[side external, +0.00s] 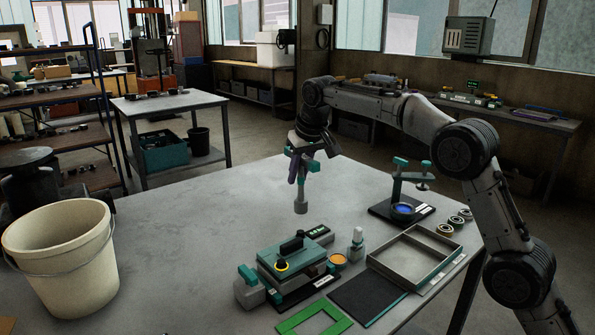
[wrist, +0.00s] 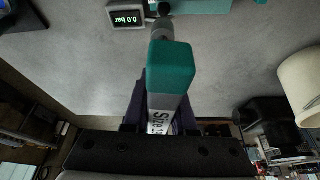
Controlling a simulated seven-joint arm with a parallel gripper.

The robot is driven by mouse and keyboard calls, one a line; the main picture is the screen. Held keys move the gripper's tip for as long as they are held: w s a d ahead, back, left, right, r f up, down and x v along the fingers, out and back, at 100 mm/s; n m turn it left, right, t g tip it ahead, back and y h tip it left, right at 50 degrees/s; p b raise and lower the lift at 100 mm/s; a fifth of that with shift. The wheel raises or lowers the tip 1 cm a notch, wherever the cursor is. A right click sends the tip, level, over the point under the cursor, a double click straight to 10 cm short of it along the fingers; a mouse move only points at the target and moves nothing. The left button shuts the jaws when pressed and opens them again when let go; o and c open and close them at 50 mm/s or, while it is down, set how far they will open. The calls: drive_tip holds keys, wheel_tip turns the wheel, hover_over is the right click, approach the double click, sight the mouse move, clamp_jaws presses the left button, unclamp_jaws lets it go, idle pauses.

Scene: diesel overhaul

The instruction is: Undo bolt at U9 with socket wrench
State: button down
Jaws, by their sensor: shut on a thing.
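My gripper (side external: 303,170) is shut on the socket wrench (side external: 301,206), which has teal parts and a grey socket pointing down. The wrench hangs upright above the bare table, behind the teal and grey unit (side external: 290,262), and appears clear of it. In the wrist view the wrench's teal block (wrist: 171,66) is in front, with a grey body marked "Size" below it, between the dark fingers of my gripper (wrist: 160,108). The block hides part of the socket end. I cannot make out the bolt at U9 or any label for it.
A small pressure display (side external: 317,232) reads 0.0 bar in the wrist view (wrist: 126,16). A cream bucket (side external: 62,265) stands left.

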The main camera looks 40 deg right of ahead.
sight(302, 200)
drive_tip(key=m+h, duration=0.1)
drive_tip(key=m, duration=0.1)
drive_tip(key=f+m+h, duration=0.1)
drive_tip(key=m, duration=0.2)
drive_tip(key=shift+d+m+g, duration=0.2)
drive_tip(key=shift+m+g, duration=0.1)
drive_tip(key=shift+g, duration=0.1)
drive_tip(key=m, duration=0.1)
drive_tip(key=m+g, duration=0.1)
drive_tip(key=m, duration=0.1)
drive_tip(key=f+m+h, duration=0.1)
drive_tip(key=m, duration=0.1)
drive_tip(key=shift+s+d, duration=0.2)
drive_tip(key=shift+s, duration=0.05)
drive_tip(key=shift+f, duration=1.55)
drive_tip(key=shift+f, duration=1.1)
